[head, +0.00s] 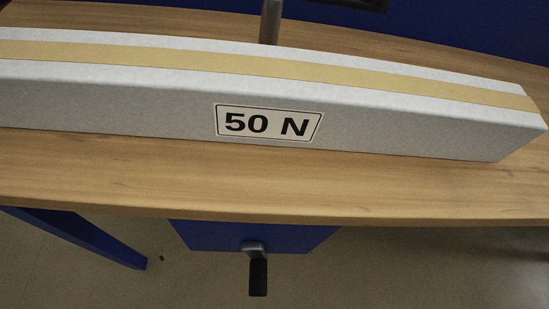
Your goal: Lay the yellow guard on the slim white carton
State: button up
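A long slim white carton (110,98) lies across the wooden table in the head view, running from the left edge almost to the right edge. Its front face carries a label reading "50 N" (268,123). A flat tan-yellow strip (300,71) runs along the carton's top and looks like tape. I see no separate yellow guard in this view. My gripper is not in view.
The wooden tabletop (180,172) is bare in front of the carton. A grey post (270,22) stands behind it, with a dark object (352,4) at the top edge. Below the table edge are a blue box (205,235) with a black-handled crank (258,275) and a blue leg (85,238).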

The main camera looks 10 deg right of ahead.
aim_at(277, 67)
jog(key=u, duration=0.3)
jog(key=k, duration=0.1)
jog(key=z, duration=0.75)
jog(key=i, duration=1.4)
jog(key=u, duration=0.4)
